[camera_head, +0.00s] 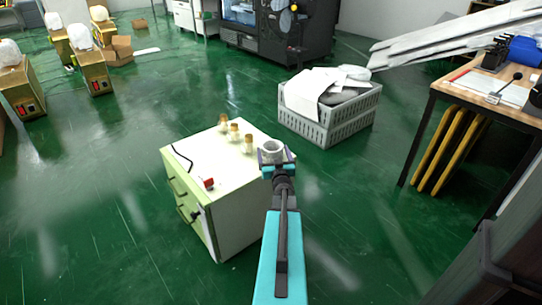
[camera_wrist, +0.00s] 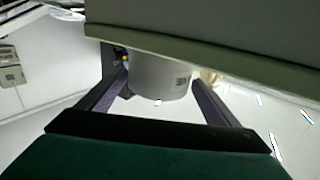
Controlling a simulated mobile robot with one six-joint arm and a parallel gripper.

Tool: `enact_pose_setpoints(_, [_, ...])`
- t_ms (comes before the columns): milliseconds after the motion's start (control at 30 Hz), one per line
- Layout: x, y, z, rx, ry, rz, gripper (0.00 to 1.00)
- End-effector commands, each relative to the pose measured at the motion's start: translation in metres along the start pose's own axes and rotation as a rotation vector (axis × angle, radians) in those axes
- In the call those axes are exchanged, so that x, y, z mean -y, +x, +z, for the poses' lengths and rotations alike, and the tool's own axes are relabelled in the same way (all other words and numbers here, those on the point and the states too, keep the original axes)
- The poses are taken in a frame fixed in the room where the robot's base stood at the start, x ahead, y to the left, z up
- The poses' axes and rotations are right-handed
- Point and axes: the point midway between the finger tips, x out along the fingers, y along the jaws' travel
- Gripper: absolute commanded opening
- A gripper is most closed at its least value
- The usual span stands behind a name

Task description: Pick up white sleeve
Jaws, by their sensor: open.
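The white sleeve (camera_head: 271,146), a short hollow cylinder, is at the near right corner of the cabinet top in the head view. My gripper (camera_head: 276,157) is right at it, with the sleeve between its fingers. In the wrist view the sleeve (camera_wrist: 160,78) has a small printed mark on its side and lies between the two fingers of my gripper (camera_wrist: 161,80). The fingers are open, and a gap shows beside the sleeve. The cabinet edge hides one end of the sleeve there.
The white cabinet (camera_head: 225,165) with green drawer fronts carries several small bottles (camera_head: 235,130) and a red item (camera_head: 208,184). A grey crate (camera_head: 330,125) stands behind it. A wooden-topped table (camera_head: 490,95) is at right.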

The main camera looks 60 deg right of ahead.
Motion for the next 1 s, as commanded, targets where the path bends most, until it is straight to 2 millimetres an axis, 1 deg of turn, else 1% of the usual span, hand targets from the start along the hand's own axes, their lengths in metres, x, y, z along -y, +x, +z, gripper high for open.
enact_pose_setpoints(33, [0.0, 0.008, 0.002, -0.001, 0.0, 0.0, 0.85])
enact_pose_setpoints(100, [0.0, 0.014, 0.002, -0.001, 0.0, 0.0, 0.85])
enact_pose_setpoints(300, [0.0, 0.025, 0.001, 0.0, 0.0, -0.001, 0.85])
enact_pose_setpoints(900, [0.0, 0.025, 0.0, 0.0, -0.001, 0.0, 0.85])
enact_pose_setpoints(967, [0.0, 0.025, 0.0, 0.0, -0.001, 0.0, 0.74])
enact_pose_setpoints(1000, [0.0, 0.025, 0.0, 0.0, -0.001, 0.0, 0.68])
